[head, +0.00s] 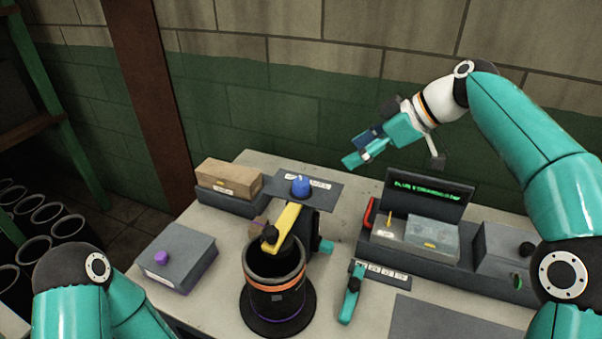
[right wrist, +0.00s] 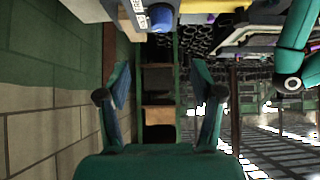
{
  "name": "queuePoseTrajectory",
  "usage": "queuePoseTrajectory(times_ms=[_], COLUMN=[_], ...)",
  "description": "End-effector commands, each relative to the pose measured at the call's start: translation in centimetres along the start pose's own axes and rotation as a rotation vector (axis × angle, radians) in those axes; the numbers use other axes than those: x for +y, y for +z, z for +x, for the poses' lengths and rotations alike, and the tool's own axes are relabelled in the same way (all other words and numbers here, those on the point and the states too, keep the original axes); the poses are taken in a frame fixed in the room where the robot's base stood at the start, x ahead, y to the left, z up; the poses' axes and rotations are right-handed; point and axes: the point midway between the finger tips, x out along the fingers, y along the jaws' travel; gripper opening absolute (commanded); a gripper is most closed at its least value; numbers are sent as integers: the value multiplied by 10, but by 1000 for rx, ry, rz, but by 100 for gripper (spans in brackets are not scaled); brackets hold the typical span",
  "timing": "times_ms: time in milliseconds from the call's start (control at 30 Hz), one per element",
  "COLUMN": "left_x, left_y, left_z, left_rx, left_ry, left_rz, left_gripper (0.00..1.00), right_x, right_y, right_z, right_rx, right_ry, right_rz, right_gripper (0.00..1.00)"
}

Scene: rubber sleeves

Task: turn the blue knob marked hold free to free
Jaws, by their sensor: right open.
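The blue knob (head: 300,186) sits on a dark flat plate (head: 322,192) at the back of the table, with a white lettered label strip beside it; I cannot read its setting. It also shows at the top of the right wrist view (right wrist: 160,16), beside the white label. My right gripper (head: 394,159) is open and empty, in the air to the right of the knob and above it, touching nothing. Its two spread fingers show in the right wrist view (right wrist: 160,82). My left arm shows at the lower left of the head view, but its gripper is out of view.
A yellow lever (head: 283,224) stands over a black cylinder (head: 274,280) in front of the knob. A cardboard box (head: 228,178) is left of it; a grey box with a purple knob (head: 162,257) is nearer. A display console (head: 428,200) and a teal-handled tool (head: 350,298) are to the right.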

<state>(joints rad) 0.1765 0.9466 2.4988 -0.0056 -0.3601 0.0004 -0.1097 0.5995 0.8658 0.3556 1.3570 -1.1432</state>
Motion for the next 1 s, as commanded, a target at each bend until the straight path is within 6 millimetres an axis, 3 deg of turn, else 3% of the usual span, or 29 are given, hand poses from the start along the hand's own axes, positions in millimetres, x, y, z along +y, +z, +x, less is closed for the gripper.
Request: queuePoseTrajectory(times_ms=[267,700,1000], left_x=[0,4,6], left_y=[0,0,0], left_z=[0,-11,-17], left_rx=[-1,0,0], left_ry=[0,0,0], left_rz=[0,0,0], left_gripper=[40,40,40], right_x=[0,0,0], right_y=[-1,-1,0], right_z=[36,127,162], right_rx=[-1,-3,0], right_ry=[-5,-3,1], right_rz=[-2,1,1], right_gripper=[66,66,66])
